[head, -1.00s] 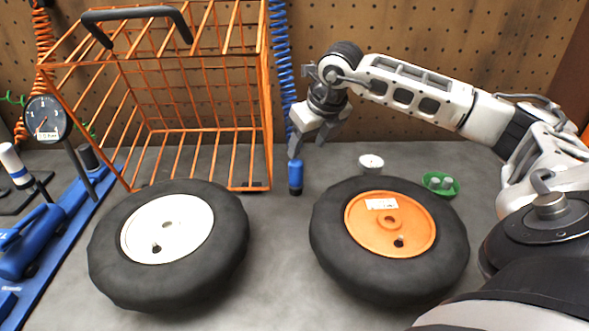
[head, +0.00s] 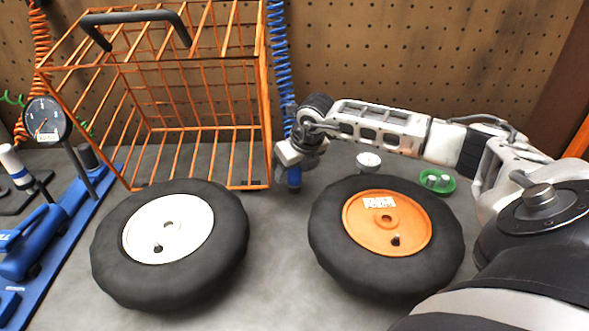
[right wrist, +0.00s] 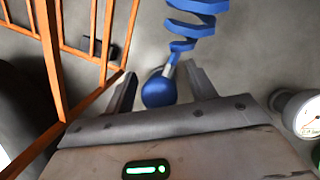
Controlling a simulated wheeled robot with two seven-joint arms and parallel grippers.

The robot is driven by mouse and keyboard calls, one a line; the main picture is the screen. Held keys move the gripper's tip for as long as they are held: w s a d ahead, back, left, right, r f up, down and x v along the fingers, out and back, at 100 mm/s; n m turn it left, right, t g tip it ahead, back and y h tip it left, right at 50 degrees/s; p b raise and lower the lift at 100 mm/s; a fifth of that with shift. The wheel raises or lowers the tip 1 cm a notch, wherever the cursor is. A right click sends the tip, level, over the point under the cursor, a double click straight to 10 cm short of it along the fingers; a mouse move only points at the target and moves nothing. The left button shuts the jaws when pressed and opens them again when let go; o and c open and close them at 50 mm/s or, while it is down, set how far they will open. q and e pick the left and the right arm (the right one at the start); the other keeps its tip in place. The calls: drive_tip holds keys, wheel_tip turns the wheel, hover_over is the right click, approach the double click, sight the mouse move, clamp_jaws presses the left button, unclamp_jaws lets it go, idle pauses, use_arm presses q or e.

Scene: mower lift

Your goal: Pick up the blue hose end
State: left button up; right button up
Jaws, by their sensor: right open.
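The blue hose end (head: 294,178) hangs at the bottom of a blue coiled hose (head: 279,50), just right of the orange basket. My right gripper (head: 288,172) is open and has come down around the upper part of the hose end. In the right wrist view, the hose end (right wrist: 159,90) sits between the two open fingers (right wrist: 163,88), with the coil beyond it. Contact with the fingers does not show. My left gripper is not in view.
An orange wire basket (head: 268,120) stands close left of the gripper. A white-rimmed wheel (head: 230,255) and an orange-rimmed wheel (head: 330,250) lie in front. A small gauge (head: 368,160) and a green dish (head: 450,186) are to the right.

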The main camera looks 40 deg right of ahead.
drive_tip(key=c, duration=1.2)
drive_tip(key=shift+r, duration=0.15)
